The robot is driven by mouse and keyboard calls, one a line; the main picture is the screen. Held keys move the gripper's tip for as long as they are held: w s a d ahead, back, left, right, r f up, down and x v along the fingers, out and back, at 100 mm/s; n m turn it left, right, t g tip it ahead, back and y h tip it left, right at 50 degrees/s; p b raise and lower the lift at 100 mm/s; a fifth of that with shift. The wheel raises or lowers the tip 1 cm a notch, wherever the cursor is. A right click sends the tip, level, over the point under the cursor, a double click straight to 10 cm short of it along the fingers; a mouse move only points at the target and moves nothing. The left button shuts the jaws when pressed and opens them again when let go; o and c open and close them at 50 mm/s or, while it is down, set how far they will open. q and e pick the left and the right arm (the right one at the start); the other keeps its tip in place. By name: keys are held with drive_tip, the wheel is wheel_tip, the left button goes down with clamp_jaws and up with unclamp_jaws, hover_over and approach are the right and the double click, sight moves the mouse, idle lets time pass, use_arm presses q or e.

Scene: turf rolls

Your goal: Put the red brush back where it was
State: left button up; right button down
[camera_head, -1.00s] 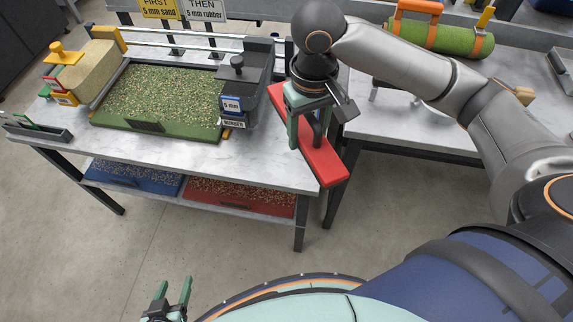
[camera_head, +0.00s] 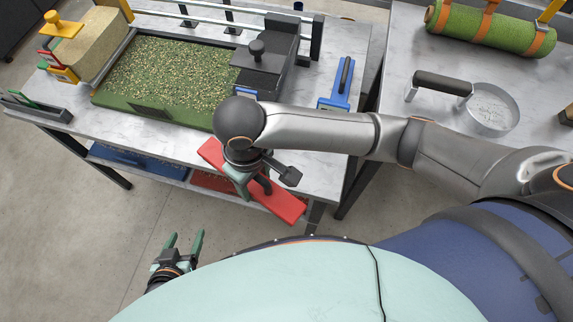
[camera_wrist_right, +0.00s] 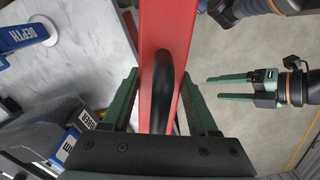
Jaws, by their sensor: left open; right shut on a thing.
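The red brush (camera_head: 287,206) is a long red bar with a black handle. It lies aslant at the front edge of the left table (camera_head: 318,165), partly out past the edge; I cannot tell whether it touches the table. My right gripper (camera_head: 250,183) is shut on its handle from above. In the right wrist view the brush (camera_wrist_right: 165,25) runs between the green fingers of my right gripper (camera_wrist_right: 160,100). My left gripper (camera_head: 184,243) is open and empty, in front of the table; it also shows in the right wrist view (camera_wrist_right: 240,86).
A green tray of speckled granules (camera_head: 165,75) and a dark hopper box (camera_head: 265,70) stand on the left table. A blue depth tool (camera_head: 338,90) lies to their right. A round sieve (camera_head: 490,108) and a turf roll (camera_head: 480,28) lie on the right table. Bare tabletop shows around the blue tool.

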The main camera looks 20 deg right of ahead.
drive_tip(key=w+d+f, duration=0.1)
drive_tip(key=d+f, duration=0.1)
drive_tip(key=w+d+f, duration=0.2)
drive_tip(key=d, duration=0.1)
drive_tip(key=w+d+f, duration=0.1)
drive_tip(key=d+f, duration=0.2)
drive_tip(key=shift+w+b, duration=0.25)
drive_tip(key=shift+b, duration=0.05)
drive_tip(key=f, duration=0.2)
drive_tip(key=d+f, duration=0.1)
drive_tip(key=shift+w+f, duration=0.25)
drive_tip(key=shift+f, duration=0.4)
drive_tip(key=shift+c, duration=0.8)
unclamp_jaws()
drive_tip(key=shift+f, duration=0.1)
wheel_tip(320, 180, up, 12)
drive_tip(key=p, duration=0.1)
